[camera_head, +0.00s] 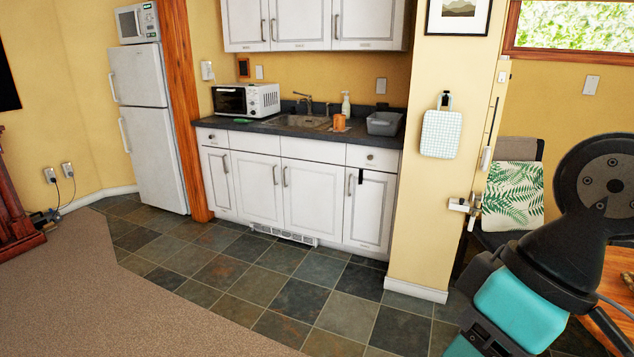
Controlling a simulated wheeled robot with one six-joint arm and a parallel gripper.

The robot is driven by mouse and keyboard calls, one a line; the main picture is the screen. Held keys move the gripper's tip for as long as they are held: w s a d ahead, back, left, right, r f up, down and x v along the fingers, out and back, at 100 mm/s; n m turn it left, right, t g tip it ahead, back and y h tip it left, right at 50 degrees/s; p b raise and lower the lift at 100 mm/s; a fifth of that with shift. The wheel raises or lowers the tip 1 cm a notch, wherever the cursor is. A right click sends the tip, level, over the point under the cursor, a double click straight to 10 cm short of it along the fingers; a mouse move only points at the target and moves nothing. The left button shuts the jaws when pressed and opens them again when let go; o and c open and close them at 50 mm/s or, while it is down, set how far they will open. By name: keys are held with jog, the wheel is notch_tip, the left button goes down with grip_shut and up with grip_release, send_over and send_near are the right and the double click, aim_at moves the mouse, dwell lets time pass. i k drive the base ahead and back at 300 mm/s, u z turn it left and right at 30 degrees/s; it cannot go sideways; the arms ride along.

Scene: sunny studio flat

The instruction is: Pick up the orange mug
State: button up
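The orange mug (339,121) stands upright on the dark kitchen counter (360,132), just right of the sink (300,121). It is small and far off in the head view, and I cannot make out its handle clearly. Something flat and brownish shows at its base. Part of my own arm, black and teal, fills the lower right, well apart from the mug. My gripper's fingers do not show.
A white toaster oven (246,99), soap bottle (346,104) and grey tub (383,123) are on the counter. A yellow wall end (418,200) juts out to its right, with a chair (512,190) beyond. Tiled floor (240,260) before the cabinets is clear.

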aim_at(339, 120)
jog(key=i, duration=5.05)
jog(key=z, duration=0.1)
